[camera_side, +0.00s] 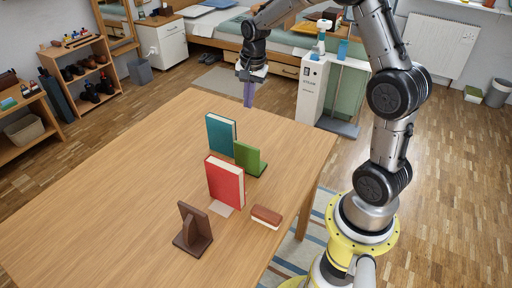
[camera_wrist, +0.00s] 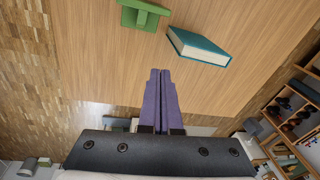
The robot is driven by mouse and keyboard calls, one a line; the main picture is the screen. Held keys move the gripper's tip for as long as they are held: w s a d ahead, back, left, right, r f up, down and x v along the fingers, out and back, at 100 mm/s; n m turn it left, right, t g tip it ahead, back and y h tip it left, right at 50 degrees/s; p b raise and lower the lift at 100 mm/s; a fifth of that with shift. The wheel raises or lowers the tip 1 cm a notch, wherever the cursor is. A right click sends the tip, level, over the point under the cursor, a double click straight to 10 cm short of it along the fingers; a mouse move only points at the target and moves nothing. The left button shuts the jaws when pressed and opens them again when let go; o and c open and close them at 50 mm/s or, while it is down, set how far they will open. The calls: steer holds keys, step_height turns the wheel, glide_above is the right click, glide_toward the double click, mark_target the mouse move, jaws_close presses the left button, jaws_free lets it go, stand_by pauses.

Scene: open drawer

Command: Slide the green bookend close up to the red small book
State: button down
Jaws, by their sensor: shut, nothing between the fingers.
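The green bookend (camera_side: 250,159) stands upright on the table, its flat foot toward the right; it also shows at the top edge of the wrist view (camera_wrist: 143,14). The red book (camera_side: 225,182) stands upright nearer the side camera, with a visible gap between it and the bookend. A teal book (camera_side: 221,133) stands just behind and left of the bookend, and in the wrist view (camera_wrist: 200,47). My gripper (camera_side: 247,104) is shut and empty, in the air above the table's far part, beyond the teal book and bookend. Its purple fingers meet in the wrist view (camera_wrist: 160,72).
A brown bookend (camera_side: 192,230) stands at the front, left of the red book. A red-brown block (camera_side: 267,216) lies right of the red book near the table's right edge. A pale flat plate (camera_side: 222,209) shows at the red book's foot. The table's left side (camera_side: 110,190) is clear.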

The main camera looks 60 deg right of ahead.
mark_target(251, 154)
steer(key=shift+m+g+y, duration=0.3)
steer(key=shift+m+g, duration=0.3)
steer(key=shift+g, duration=0.2)
steer(key=d+f, duration=0.1)
steer(key=f, duration=0.5)
steer(key=s+d+f, duration=0.1)
steer(key=f, duration=0.4)
steer(key=s+d+f, duration=0.1)
steer(key=d+f, duration=0.1)
steer(key=f, duration=0.4)
steer(key=shift+s+f, duration=0.1)
steer(key=shift+f, duration=0.2)
steer(key=a, duration=0.3)
steer(key=shift+s+f, duration=0.1)
steer(key=shift+a, duration=0.5)
steer(key=a, duration=0.7)
steer(key=s+a, duration=0.1)
steer(key=a, duration=0.2)
steer(key=shift+s+a, duration=0.1)
steer(key=shift+a, duration=0.3)
